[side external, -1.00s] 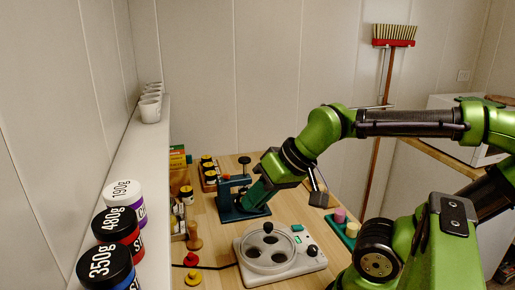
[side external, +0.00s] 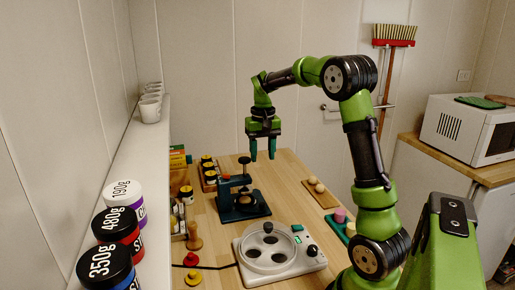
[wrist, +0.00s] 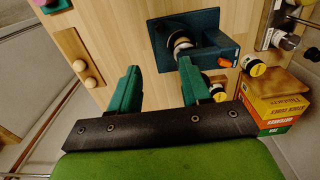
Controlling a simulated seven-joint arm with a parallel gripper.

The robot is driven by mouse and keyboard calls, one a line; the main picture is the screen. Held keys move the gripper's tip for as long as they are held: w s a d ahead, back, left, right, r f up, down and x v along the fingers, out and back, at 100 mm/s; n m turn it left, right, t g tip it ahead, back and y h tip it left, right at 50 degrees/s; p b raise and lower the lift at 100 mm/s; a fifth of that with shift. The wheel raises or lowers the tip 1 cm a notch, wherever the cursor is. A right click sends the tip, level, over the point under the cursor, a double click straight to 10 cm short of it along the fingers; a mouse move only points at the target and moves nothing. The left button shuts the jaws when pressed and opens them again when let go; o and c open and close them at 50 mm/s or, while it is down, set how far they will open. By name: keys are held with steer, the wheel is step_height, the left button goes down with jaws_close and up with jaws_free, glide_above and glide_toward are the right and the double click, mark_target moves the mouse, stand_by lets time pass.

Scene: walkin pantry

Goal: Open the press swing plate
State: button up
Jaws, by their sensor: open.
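The dark blue press (side external: 243,203) stands on the wooden table, with an upright frame and a dark knob on top. In the wrist view its blue base (wrist: 208,30) is at the top, with a pale round part on it. I cannot make out the swing plate clearly or tell its position. My gripper (side external: 263,154) is open and empty, pointing down above the table, higher than the press and slightly to its right. In the wrist view both green fingers of my gripper (wrist: 159,76) show, apart, with bare table between them.
A white appliance with a clear round lid (side external: 267,247) sits in front of the press. Small yellow-lidded jars (side external: 208,172) stand behind and left. A board with round pale items (side external: 317,187) lies right. A shelf with large jars (side external: 121,230) runs along the left.

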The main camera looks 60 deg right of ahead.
mark_target(262, 203)
step_height(262, 203, down, 17)
steer(key=shift+s+a+r, duration=0.1)
steer(key=shift+a, duration=0.05)
stand_by(0.5)
jaws_close()
